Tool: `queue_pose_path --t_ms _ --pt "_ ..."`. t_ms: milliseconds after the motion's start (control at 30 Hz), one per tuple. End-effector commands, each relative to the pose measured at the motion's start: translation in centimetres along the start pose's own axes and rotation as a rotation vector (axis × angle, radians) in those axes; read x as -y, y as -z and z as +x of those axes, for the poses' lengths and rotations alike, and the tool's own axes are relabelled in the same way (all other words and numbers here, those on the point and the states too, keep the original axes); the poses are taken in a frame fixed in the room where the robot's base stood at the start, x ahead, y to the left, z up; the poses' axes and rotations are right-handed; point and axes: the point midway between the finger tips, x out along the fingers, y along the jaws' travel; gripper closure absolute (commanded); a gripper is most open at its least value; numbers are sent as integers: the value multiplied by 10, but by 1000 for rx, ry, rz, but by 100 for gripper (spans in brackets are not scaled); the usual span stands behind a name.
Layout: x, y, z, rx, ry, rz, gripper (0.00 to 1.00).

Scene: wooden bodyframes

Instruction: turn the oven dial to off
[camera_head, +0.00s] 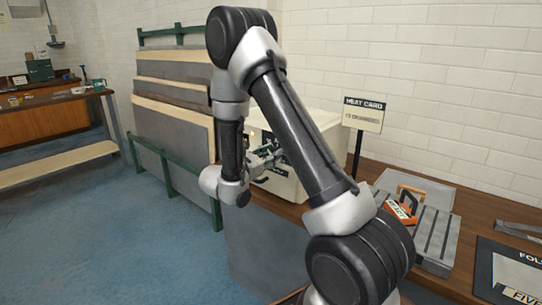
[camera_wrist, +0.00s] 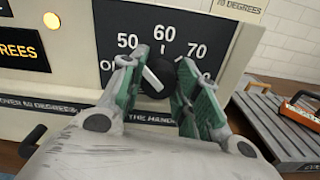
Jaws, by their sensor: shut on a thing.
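The oven dial (camera_wrist: 157,82) is a round black knob with a white pointer, on a dark panel with a white scale. The 50, 60 and 70 marks show; a label starting with O at the left is partly hidden by a finger. The pointer slants up and left, roughly toward 50. My gripper (camera_wrist: 160,76) has its green-padded fingers on both sides of the knob and is shut on it. In the head view the cream oven (camera_head: 282,186) stands on the wooden bench, with my gripper (camera_head: 266,157) at its front; my arm hides much of it.
An amber lamp (camera_wrist: 51,20) and an orange-lettered display (camera_wrist: 22,48) sit left of the dial. Blue floor is open at left.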

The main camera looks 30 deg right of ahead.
Motion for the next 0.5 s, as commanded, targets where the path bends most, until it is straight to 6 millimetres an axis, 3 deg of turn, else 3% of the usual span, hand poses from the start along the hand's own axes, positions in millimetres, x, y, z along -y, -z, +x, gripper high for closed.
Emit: queue_pose_path --t_ms 500 --pt "-1 1 0 -1 0 -333 92"
